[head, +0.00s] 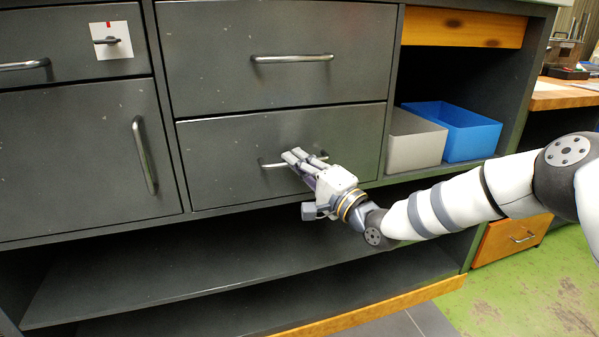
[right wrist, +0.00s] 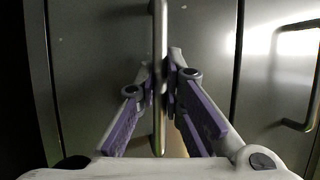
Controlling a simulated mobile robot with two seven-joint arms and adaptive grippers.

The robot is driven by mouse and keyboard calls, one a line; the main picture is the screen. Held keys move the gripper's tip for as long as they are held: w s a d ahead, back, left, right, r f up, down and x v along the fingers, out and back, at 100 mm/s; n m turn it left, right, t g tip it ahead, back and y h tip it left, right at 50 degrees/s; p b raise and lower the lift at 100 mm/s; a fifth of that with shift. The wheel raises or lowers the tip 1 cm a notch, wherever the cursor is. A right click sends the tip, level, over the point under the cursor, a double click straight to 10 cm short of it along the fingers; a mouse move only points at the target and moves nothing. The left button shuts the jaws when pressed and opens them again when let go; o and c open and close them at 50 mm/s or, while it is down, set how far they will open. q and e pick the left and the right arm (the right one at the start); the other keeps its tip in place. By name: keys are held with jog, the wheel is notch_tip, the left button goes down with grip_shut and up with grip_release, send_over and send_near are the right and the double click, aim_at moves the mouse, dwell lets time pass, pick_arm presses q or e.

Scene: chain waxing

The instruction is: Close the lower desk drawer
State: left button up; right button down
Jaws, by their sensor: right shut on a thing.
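The lower desk drawer (head: 225,150) is a dark grey front in the middle of the cabinet, below the upper drawer (head: 210,60). Its face looks flush, or nearly flush, with the cabinet around it. Its metal bar handle (head: 268,165) is partly hidden by my right gripper (head: 303,157). In the right wrist view the handle (right wrist: 160,40) runs upright between the two fingers of the right gripper (right wrist: 165,85), which are shut on it. My left gripper is not in view.
A grey bin (head: 415,145) and a blue bin (head: 465,130) stand in the open compartment to the right. A cabinet door (head: 80,165) with an upright handle is on the left. An open shelf (head: 190,275) lies below the drawer.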

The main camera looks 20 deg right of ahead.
jog(key=shift+w+r, duration=0.1)
jog(key=shift+r, duration=0.05)
jog(key=c, duration=1.7)
grip_release()
jog(key=shift+w, duration=0.15)
jog(key=shift+s+f, duration=0.2)
jog(key=v, duration=1.1)
jog(key=shift+s+d, duration=0.2)
jog(key=shift+s, duration=0.1)
